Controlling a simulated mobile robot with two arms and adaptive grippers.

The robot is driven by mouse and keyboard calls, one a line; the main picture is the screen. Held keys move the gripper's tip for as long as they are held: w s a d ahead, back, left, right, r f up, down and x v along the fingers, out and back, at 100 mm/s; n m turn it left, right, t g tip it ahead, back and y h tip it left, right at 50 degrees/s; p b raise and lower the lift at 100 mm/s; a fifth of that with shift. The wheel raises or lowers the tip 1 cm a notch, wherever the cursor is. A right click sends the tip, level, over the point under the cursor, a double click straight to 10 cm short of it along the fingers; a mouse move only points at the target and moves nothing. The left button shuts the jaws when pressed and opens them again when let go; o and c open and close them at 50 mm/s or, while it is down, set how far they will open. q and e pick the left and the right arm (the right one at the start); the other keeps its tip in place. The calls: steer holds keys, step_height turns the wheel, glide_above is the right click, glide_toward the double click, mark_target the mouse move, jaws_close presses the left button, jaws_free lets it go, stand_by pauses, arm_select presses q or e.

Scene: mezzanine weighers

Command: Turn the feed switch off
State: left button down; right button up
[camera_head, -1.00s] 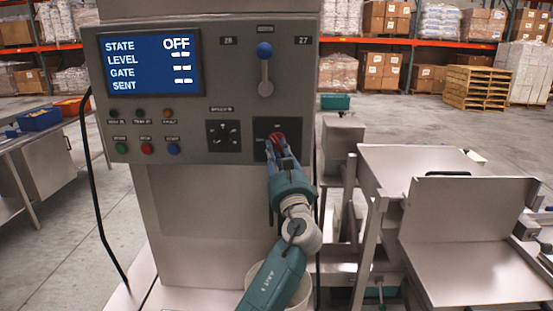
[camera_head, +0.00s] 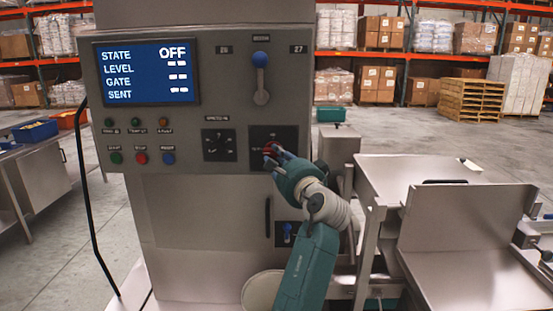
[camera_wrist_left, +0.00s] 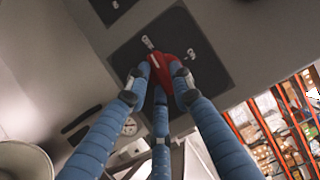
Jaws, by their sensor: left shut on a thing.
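The feed switch is a red rotary handle (camera_head: 270,149) on a dark square plate at the lower right of the grey control panel (camera_head: 200,30). In the left wrist view the red switch (camera_wrist_left: 172,68) sits between my blue fingers, with a white mark on it. My left gripper (camera_head: 276,154) is shut on the red switch, and its fingers hide part of it. The display (camera_head: 147,72) reads STATE OFF, with dashes for LEVEL, GATE and SENT. My right gripper is not in view.
A blue-knobbed lever (camera_head: 260,75) is above the switch, and a black selector (camera_head: 219,145) is left of it. Green, red and blue buttons (camera_head: 141,158) line the panel's lower left. A steel chute (camera_head: 465,240) stands to the right.

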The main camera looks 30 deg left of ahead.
arm_select(q)
steer(key=shift+n, duration=0.6)
steer(key=c, duration=1.5)
jaws_free()
steer(key=shift+s+a+r, duration=0.1)
steer(key=shift+s, duration=0.05)
steer(key=v, duration=0.7)
steer(key=shift+s+d+r, duration=0.1)
steer(key=shift+s+d, duration=0.05)
steer(key=shift+d, duration=0.05)
